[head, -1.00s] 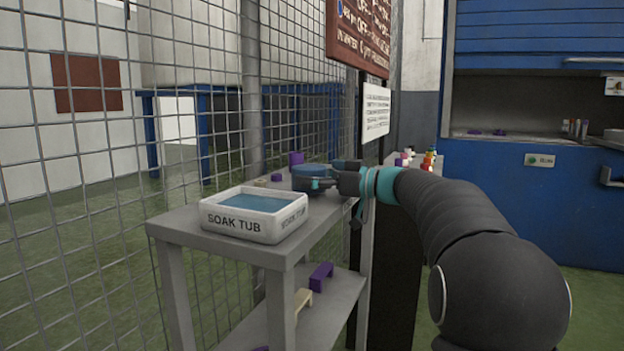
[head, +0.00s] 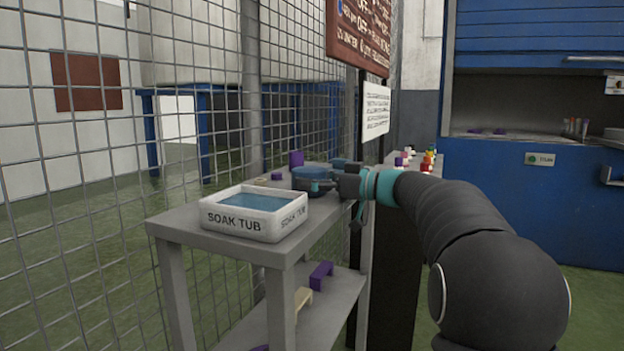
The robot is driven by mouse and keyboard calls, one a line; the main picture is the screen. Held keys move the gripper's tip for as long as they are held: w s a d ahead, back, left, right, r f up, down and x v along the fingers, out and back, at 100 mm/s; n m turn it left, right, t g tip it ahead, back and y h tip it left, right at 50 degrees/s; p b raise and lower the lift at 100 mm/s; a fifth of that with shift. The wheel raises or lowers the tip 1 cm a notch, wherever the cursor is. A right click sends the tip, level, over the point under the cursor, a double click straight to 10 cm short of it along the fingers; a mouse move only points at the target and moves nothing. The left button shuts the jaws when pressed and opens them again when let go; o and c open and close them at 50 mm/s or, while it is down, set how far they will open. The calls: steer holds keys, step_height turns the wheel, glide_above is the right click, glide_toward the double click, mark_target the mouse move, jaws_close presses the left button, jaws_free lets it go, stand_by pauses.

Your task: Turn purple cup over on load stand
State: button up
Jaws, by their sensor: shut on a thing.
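My gripper (head: 322,180) reaches in from the right at the far end of the stand. The far finger and the vessel's underside are partly hidden. I cannot tell whether the vessel touches the stand.
A white soak tub (head: 254,230) with blue liquid sits on the near end of the stand. Small purple (head: 277,177) and tan pieces lie beyond it. A lower shelf (head: 335,295) holds small bench-shaped pieces. A wire fence (head: 110,190) runs along the left; sign posts stand behind.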

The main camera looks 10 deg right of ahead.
steer(key=shift+f, duration=0.15)
steer(key=o, duration=1.2)
steer(key=shift+o, duration=0.2)
steer(key=v, duration=1.2)
